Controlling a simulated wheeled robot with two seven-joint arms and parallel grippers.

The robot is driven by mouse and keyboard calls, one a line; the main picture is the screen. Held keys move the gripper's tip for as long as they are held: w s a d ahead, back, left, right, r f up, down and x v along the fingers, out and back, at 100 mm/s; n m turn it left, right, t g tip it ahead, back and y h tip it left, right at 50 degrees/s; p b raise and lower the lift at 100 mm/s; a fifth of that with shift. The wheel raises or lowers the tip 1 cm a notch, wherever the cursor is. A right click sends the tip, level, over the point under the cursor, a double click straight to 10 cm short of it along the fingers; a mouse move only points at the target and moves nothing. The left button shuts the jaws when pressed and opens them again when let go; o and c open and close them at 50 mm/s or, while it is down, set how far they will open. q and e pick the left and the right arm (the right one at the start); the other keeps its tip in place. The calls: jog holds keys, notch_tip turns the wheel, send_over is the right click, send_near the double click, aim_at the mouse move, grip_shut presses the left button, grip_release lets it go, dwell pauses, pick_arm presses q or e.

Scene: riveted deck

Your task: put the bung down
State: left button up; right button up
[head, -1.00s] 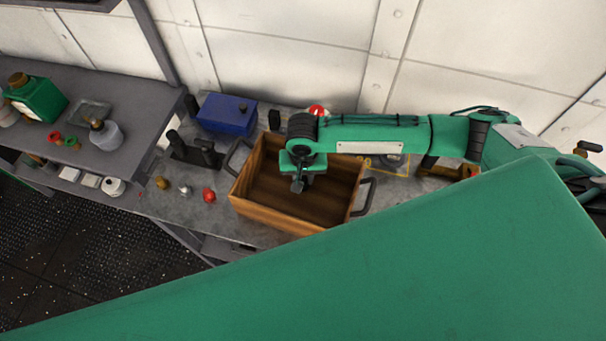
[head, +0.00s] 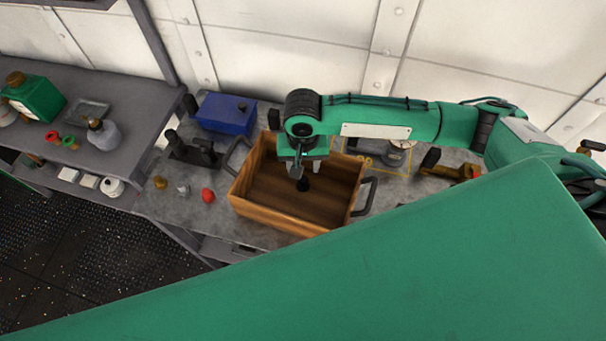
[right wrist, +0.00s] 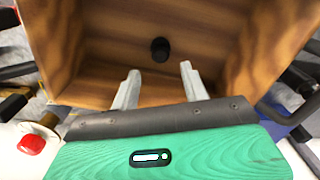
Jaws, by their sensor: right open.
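The black bung (head: 303,185) is inside the wooden box (head: 275,215), over its brown floor. In the right wrist view the bung (right wrist: 160,49) shows as a small dark round piece, beyond and between my fingertips and apart from both. My right gripper (head: 306,168) is over the box, pointing down, with its jaws open and empty. Its two grey fingers (right wrist: 159,72) are spread wide in the wrist view. I cannot tell whether the bung is fully at rest. My left gripper is not in view.
The box has dark handles (head: 363,196). A blue box (head: 226,114), a black stand (head: 192,150) and a red piece (head: 207,195) are to its left. A brown-yellow tool (head: 452,171) lies to the right. A white riveted wall (head: 290,50) closes the back.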

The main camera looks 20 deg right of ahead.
notch_tip(320, 180, up, 6)
jog(key=shift+r+b, duration=0.15)
jog(key=shift+b, duration=0.25)
jog(key=shift+s, duration=0.1)
